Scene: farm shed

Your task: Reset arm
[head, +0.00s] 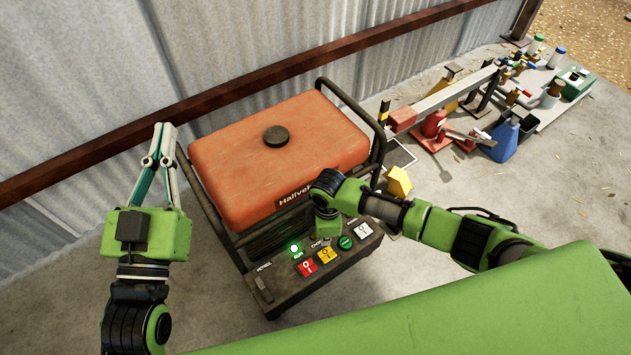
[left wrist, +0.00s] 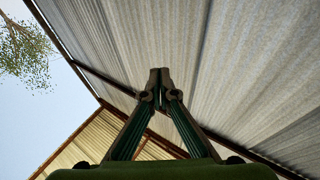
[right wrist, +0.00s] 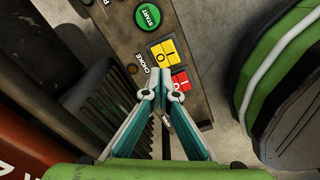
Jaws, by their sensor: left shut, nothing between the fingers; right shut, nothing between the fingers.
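My left gripper (head: 163,132) points upward at the left of the generator, shut and empty; the left wrist view shows its fingertips (left wrist: 159,76) together in front of the metal wall. My right arm reaches over the front of the orange-tanked generator (head: 275,150). In the right wrist view my right gripper (right wrist: 151,80) is shut and empty, over the control panel (right wrist: 150,22) near the CHOKE label; I cannot tell whether it touches. In the head view its fingers are hidden. The panel carries a red switch (head: 307,268), a yellow switch (head: 325,254), a green START button (head: 345,242) and a lit green lamp (head: 295,248).
A black tube frame (head: 352,103) surrounds the generator. A corrugated metal wall (head: 70,110) with a rusty rail stands behind. A yellow block (head: 399,182) is right of the generator. Several tools and blocks lie further right. Concrete floor is open at the left.

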